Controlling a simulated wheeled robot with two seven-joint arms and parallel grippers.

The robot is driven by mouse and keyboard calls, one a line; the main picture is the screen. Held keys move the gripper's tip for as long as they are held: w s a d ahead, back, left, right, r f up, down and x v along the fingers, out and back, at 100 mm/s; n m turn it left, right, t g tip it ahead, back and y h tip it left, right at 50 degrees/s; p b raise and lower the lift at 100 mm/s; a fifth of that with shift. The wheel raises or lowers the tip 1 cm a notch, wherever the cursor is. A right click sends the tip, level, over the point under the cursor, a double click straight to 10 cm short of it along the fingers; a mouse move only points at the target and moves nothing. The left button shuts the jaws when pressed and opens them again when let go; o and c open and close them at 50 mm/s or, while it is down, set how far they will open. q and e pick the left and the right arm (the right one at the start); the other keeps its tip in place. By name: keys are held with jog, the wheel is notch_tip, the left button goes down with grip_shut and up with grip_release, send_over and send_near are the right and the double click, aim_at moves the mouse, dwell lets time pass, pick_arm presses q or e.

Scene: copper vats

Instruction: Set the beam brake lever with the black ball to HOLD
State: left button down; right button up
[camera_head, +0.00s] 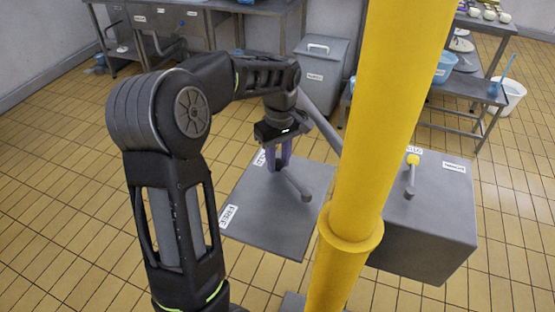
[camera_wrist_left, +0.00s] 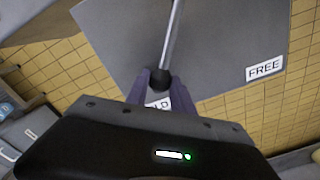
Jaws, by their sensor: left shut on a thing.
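The beam brake lever (camera_head: 297,186) is a grey metal rod rising from a flat grey panel (camera_head: 262,222). A FREE label (camera_head: 228,216) lies at the panel's near left edge. A second, partly hidden label (camera_head: 260,158) lies near the far left edge; its end reads "LD" in the left wrist view (camera_wrist_left: 160,104). My left gripper (camera_head: 278,164), with purple fingers, is shut on the black ball (camera_wrist_left: 162,78) at the lever's end. The lever points toward the partly covered label, away from FREE. My right gripper is not in view.
A thick yellow post (camera_head: 375,120) stands just right of the panel. Beyond it is a grey box (camera_head: 430,215) with a yellow-knobbed lever (camera_head: 411,174). A lidded grey bin (camera_head: 321,70) stands behind, and metal tables line the back. Tiled floor lies open at left.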

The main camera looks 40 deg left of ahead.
pick_arm(q)
jog(key=shift+w, duration=0.1)
jog(key=c, duration=1.1)
grip_release()
jog(key=shift+r, duration=0.15)
notch_tip(320, 180, up, 8)
jog(key=shift+d+f+b, duration=0.1)
jog(key=shift+f+b, duration=0.1)
jog(key=shift+b, duration=0.25)
